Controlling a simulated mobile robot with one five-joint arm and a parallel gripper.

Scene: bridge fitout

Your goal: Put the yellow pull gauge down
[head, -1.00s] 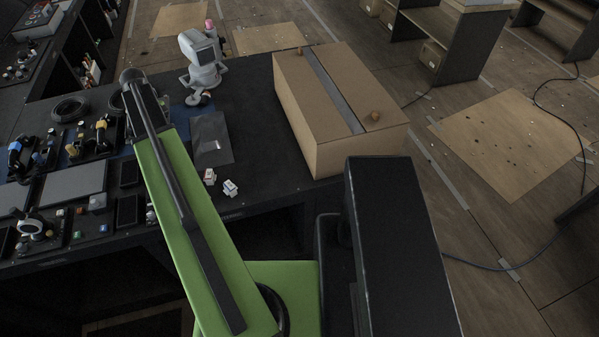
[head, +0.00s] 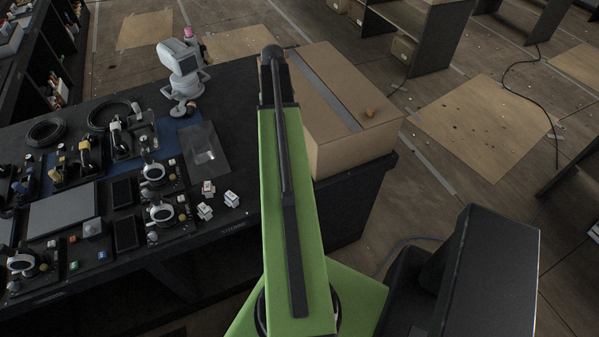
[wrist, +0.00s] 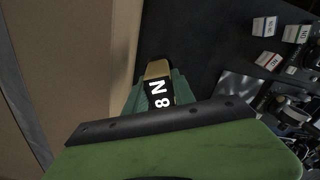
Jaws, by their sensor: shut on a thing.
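The yellow pull gauge (wrist: 157,70) shows in the wrist view as a short yellow end with a black face marked "N 8". My gripper (wrist: 156,84) is shut on it, with green fingers on either side. The gauge is over or close to the dark worktop (wrist: 205,45), beside the cardboard box; I cannot tell its height. In the head view my own arm hides both gripper and gauge, and the arm's far end is at the left edge of the box. The gauge's lower part is hidden by my gripper.
The cardboard box (head: 357,140) stands on the worktop's right end, and fills the left of the wrist view (wrist: 65,65). A clear sheet (head: 203,135), several small white cartons (head: 231,199), and a white device (head: 183,75) are left of my arm. Instruments crowd farther left.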

